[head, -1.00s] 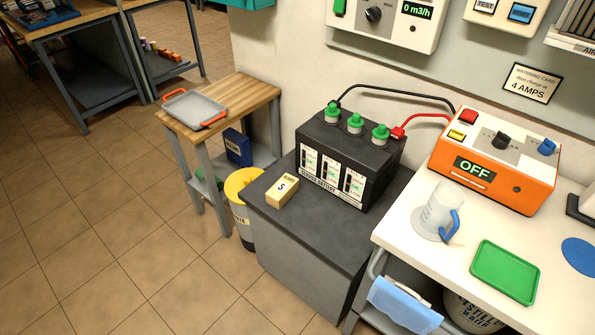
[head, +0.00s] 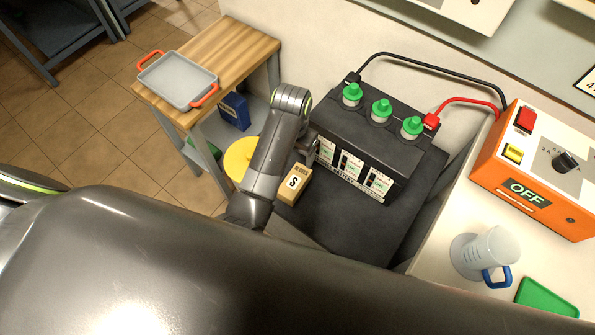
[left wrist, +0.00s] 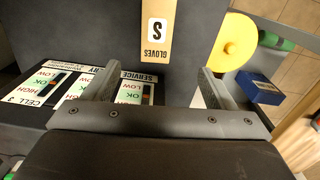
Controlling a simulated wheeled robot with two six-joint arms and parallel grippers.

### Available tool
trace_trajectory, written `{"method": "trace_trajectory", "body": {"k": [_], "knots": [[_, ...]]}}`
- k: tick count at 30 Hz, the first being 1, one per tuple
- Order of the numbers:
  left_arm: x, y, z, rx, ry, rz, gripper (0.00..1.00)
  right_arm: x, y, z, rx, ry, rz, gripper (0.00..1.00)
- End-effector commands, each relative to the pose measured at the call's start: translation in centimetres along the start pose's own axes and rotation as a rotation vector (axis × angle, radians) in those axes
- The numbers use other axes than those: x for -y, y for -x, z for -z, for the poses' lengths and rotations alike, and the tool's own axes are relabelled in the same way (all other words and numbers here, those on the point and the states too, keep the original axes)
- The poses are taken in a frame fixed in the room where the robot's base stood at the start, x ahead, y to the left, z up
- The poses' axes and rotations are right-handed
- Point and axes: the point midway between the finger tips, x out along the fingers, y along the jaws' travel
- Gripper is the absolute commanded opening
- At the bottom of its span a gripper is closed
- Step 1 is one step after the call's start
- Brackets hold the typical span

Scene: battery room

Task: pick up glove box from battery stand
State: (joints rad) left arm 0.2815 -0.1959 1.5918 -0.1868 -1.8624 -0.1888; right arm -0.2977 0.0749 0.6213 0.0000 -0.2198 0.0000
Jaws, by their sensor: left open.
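My left gripper (head: 304,155) is just behind the box in the head view, partly hidden by my arm. In the left wrist view, the left gripper (left wrist: 158,75) is open, its two fingers wide apart and empty. The glove box (left wrist: 158,35) shows beyond them, roughly centred between the fingers. It is not gripped. My right gripper is not in view.
The battery with green caps and cables stands close behind the box. A yellow-lidded bin (head: 240,157) is beside the stand. A wooden side table (head: 235,60) holds a grey tray (head: 178,81). The white bench with the orange charger (head: 535,165) is at right.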

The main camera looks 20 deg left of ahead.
Motion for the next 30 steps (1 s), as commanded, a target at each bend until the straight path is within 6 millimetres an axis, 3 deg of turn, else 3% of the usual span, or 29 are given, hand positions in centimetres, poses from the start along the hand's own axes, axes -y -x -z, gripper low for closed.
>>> {"method": "trace_trajectory", "body": {"k": [12,16,25,30], "knots": [[0.0,-8.5,-0.2,0.006,0.000,0.000,0.78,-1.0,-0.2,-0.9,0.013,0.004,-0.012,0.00],[0.0,-10.2,-0.1,0.004,0.001,0.001,0.78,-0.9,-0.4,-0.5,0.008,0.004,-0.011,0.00],[-0.1,-11.9,-0.2,0.004,0.001,0.000,0.78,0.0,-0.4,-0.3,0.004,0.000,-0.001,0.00],[-0.5,-14.1,-0.4,0.006,0.001,0.000,0.78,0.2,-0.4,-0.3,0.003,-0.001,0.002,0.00]]}}
